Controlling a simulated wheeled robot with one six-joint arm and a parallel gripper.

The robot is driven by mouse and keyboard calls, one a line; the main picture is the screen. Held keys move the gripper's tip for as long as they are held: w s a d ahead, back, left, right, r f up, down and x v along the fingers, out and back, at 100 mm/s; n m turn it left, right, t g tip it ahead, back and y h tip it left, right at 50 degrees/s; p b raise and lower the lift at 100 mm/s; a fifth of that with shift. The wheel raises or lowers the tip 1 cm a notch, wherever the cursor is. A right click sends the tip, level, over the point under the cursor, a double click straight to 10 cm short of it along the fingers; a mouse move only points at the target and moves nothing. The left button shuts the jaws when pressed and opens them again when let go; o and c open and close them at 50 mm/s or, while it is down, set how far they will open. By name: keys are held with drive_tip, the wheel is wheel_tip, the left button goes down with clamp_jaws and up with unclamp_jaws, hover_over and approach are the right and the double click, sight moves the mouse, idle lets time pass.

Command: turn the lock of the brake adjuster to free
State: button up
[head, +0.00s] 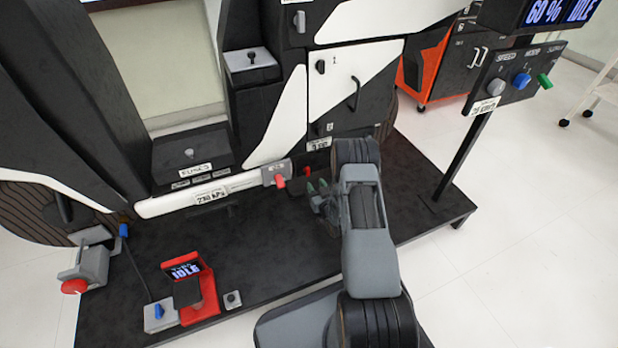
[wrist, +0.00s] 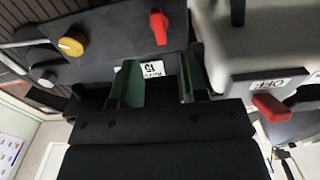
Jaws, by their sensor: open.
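In the wrist view a dark box carries a red lever (wrist: 159,27), a yellow round knob (wrist: 71,46) and a small white label (wrist: 153,69). It appears to be the brake adjuster (wrist: 115,37), with the red lever as its lock; the lock's markings are not readable. My gripper (wrist: 158,82) is open, its green fingers apart and empty, with the label showing between them. The lever stands beyond the fingertips, apart from them. In the head view my gripper (head: 317,187) is low beside the chassis, and my arm hides most of the adjuster.
A pale grey housing (wrist: 235,50) with an OFF label and another red lever (wrist: 270,107) sits close on the right in the wrist view. A white tube (head: 215,190) with a grey end block lies left of my gripper in the head view. A control post (head: 460,155) stands right.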

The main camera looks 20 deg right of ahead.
sight(309, 172)
drive_tip(key=shift+w+b, duration=1.05)
drive_tip(key=shift+w, duration=2.45)
clamp_jaws()
